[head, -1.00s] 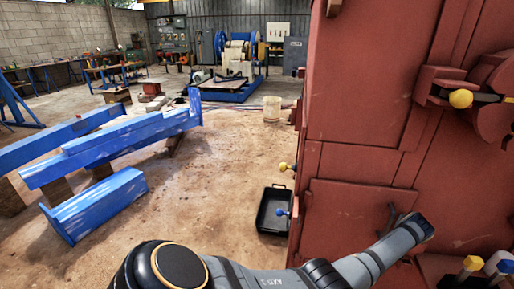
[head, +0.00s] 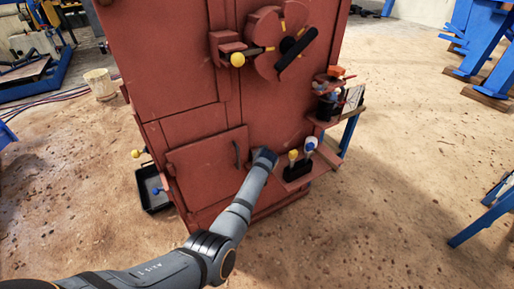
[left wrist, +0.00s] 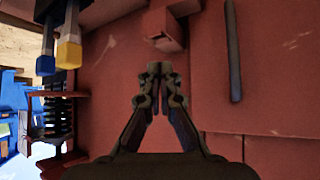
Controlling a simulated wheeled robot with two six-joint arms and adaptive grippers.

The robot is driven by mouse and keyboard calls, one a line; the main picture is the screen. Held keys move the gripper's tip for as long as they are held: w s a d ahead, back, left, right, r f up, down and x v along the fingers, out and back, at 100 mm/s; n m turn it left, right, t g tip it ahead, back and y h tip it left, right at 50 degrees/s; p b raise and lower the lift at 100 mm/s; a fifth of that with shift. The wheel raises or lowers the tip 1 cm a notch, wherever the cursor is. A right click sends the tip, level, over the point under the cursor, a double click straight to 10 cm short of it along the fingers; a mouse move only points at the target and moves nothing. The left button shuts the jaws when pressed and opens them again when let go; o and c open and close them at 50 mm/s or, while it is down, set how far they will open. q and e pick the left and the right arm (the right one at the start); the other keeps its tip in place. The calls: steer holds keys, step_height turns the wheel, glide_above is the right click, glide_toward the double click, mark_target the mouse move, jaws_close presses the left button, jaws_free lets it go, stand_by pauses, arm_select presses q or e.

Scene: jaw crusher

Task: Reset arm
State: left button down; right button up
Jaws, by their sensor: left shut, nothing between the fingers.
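My left arm comes in from the lower left of the head view and reaches to the front of the red jaw crusher (head: 190,75). Its wrist end is beside the black handle (head: 237,154) of a lower red door (head: 205,165). The fingers are hidden there by the wrist. In the left wrist view my left gripper (left wrist: 160,72) is shut and empty, with red panel behind it. The black handle (left wrist: 233,50) is to its right, apart from it. A small red block (left wrist: 163,28) is just beyond the fingertips. My right gripper is not in view.
A yellow-knobbed lever (head: 238,60) sticks out above. A black tray (head: 152,190) is on the floor at left.

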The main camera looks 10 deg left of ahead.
arm_select(q)
steer(key=s+a+f+m+g+h+p, duration=0.1)
steer(key=s+a+f+g, duration=0.1)
steer(key=s+f, duration=1.05)
steer(key=s+a+f+m+g+h+p, duration=0.1)
steer(key=s+a+f+g, duration=0.1)
steer(key=s+f, duration=1.05)
steer(key=s+a+f+g, duration=0.1)
steer(key=s+a+f, duration=0.2)
steer(key=s, duration=0.9)
steer(key=s+a+f+m+g, duration=0.1)
steer(key=s+a+f, duration=0.2)
steer(key=s, duration=1)
steer(key=s+a+f+g, duration=0.2)
steer(key=s+f, duration=0.6)
steer(key=s, duration=0.5)
steer(key=shift+a+m, duration=0.3)
steer(key=shift+a, duration=0.35)
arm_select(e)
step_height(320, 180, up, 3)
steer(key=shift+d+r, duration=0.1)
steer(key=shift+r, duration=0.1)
